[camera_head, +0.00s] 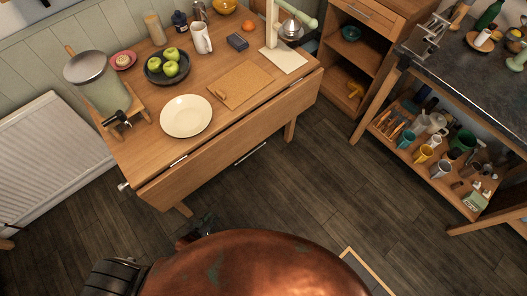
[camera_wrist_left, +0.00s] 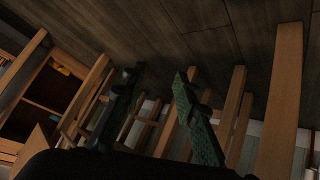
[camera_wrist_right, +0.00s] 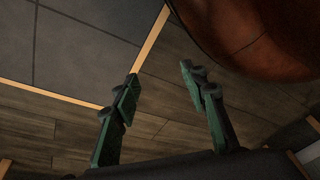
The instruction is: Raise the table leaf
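The wooden table (camera_head: 240,62) stands against the wall at upper left in the head view. Its leaf (camera_head: 225,142) hangs down along the near long side, with a thin gap at the hinge line. My left gripper (camera_head: 207,220) is low over the floor, in front of and below the leaf, apart from it. In the left wrist view my left gripper (camera_wrist_left: 160,74) is open and empty, with wooden legs and bars beyond it. My right gripper (camera_wrist_right: 160,72) is open and empty over the floor in the right wrist view; it is not seen in the head view.
A radiator (camera_head: 50,150) is at left, a shelf unit (camera_head: 430,150) at right. Dark floor between is clear.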

